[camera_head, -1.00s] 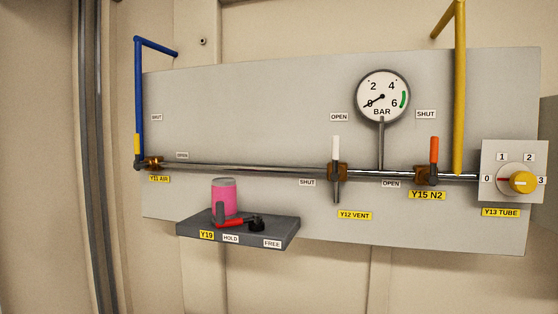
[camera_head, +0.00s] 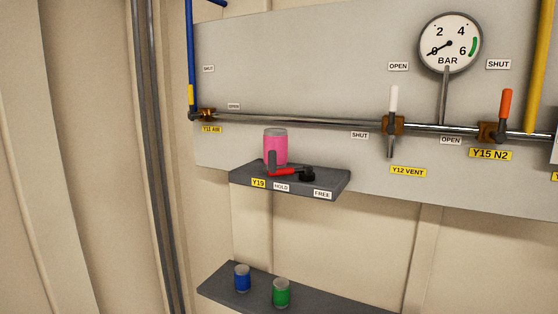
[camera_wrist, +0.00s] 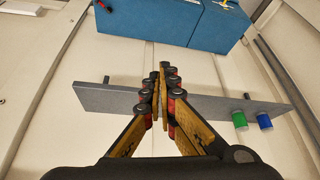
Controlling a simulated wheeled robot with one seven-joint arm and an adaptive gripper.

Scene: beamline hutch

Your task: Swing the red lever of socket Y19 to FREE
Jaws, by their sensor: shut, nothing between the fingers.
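The red lever (camera_head: 284,172) lies on the small dark shelf (camera_head: 250,177) of socket Y19, running left from a black pivot (camera_head: 307,175). Its left end is at a grey upright piece (camera_head: 272,161) in front of a pink canister (camera_head: 275,143), on the HOLD label side (camera_head: 281,187). The FREE label (camera_head: 323,195) is at the right of the shelf front. My gripper (camera_wrist: 163,68) is shut and empty in the wrist view, above a long grey shelf (camera_wrist: 105,98); it is not in the head view. The lever is not seen in the wrist view.
A lower shelf (camera_head: 340,302) holds a blue cup (camera_head: 242,278) and a green cup (camera_head: 281,293). Above Y19 run a pipe, the Y12 VENT valve (camera_head: 392,125), the Y15 N2 valve (camera_head: 502,118) and a gauge (camera_head: 450,43). A blue box (camera_wrist: 215,22) shows in the wrist view.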

